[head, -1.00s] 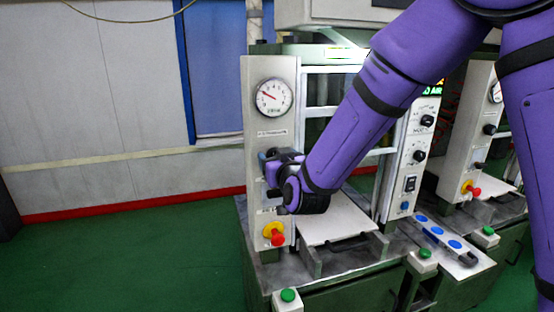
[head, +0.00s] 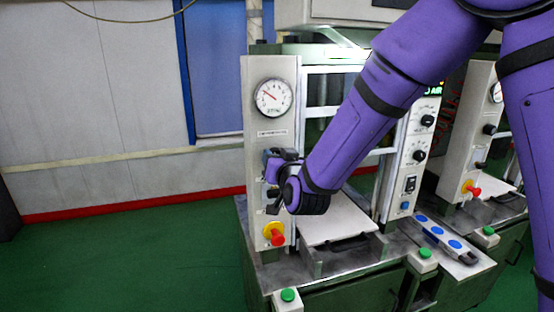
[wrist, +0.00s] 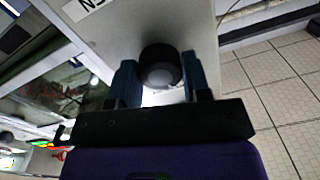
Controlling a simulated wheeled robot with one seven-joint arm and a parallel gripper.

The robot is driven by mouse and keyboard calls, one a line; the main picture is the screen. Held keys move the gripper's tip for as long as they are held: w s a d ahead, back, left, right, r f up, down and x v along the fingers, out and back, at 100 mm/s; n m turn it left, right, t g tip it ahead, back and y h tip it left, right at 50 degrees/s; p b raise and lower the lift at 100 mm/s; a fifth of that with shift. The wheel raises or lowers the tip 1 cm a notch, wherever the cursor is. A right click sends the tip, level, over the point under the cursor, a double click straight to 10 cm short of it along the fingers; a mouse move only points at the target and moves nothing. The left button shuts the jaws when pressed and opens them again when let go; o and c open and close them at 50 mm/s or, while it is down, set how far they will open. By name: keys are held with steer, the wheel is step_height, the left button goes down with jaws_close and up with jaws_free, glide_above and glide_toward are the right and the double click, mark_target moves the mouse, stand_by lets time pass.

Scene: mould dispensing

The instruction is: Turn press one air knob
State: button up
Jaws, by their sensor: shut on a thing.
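The press stands in the middle of the head view, with a grey front panel (head: 257,105) on its left side. A round pressure gauge (head: 273,98) sits high on that panel. In the wrist view, a black round knob (wrist: 160,68) on the panel sits between the two blue fingers of my gripper (wrist: 162,85). The gripper is shut on the knob. In the head view my gripper (head: 270,178) is at the panel, below the gauge and above a red button on a yellow base (head: 275,234); it hides the knob there.
Green buttons (head: 288,295) stand at the front of the press. A second press (head: 470,120) stands to the right, with a tray of blue discs (head: 440,238) between. Open green floor (head: 130,255) lies to the left.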

steer(key=shift+m, duration=1.3)
steer(key=o, duration=0.9)
steer(key=shift+s, duration=0.1)
steer(key=v, duration=1)
steer(key=shift+s+d+f, duration=0.1)
steer(key=shift+s+d, duration=0.05)
steer(key=shift+s, duration=0.15)
